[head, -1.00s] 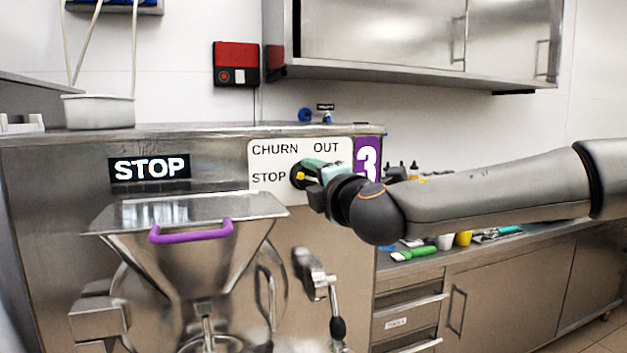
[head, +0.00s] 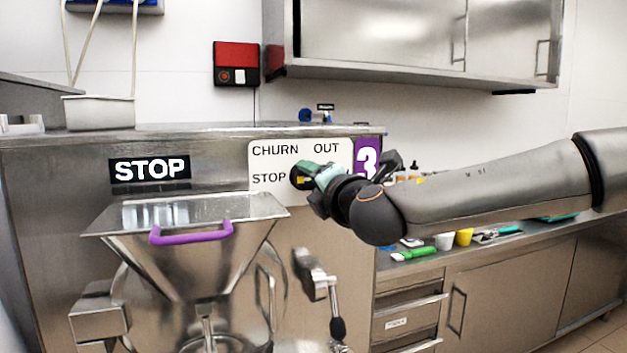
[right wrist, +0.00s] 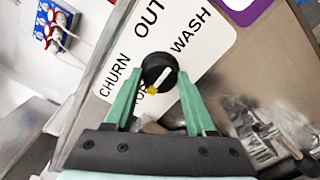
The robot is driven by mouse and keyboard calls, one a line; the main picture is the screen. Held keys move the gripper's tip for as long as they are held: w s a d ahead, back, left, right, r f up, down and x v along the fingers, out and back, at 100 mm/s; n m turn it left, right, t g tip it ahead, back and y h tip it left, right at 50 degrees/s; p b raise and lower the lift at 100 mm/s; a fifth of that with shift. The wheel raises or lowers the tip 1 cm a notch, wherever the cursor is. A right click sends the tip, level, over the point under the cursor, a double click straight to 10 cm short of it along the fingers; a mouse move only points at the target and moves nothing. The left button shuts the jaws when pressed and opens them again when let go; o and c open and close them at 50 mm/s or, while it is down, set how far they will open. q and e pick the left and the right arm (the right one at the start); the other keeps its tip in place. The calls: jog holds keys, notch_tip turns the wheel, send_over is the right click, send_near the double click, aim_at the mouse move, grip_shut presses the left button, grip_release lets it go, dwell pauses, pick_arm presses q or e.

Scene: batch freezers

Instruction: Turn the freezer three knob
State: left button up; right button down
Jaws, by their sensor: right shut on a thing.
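The freezer three knob (head: 296,178) is a round black knob on the white label plate (head: 272,152), beside the purple "3" sign (head: 367,158). My right gripper (head: 306,177) reaches it from the right and hides part of it. In the right wrist view, the two green fingers (right wrist: 156,88) are shut on the knob (right wrist: 158,66), one on each side. The knob has a white pointer line with a yellow end, which lies by the partly hidden STOP label. CHURN, OUT and WASH show around the knob. My left gripper is not in view.
The steel hopper with a purple handle (head: 191,234) stands in front of the freezer, below left of the knob. A metal lever (head: 317,275) is below the gripper. A counter (head: 480,242) with a green-handled tool and small cups runs to the right.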

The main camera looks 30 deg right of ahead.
jog(key=shift+c, duration=2.3)
grip_release()
jog(key=shift+o, duration=1.1)
jog(key=v, duration=1.2)
jog(key=shift+s+b, duration=0.25)
jog(key=shift+b, duration=0.2)
jog(key=shift+a, duration=0.1)
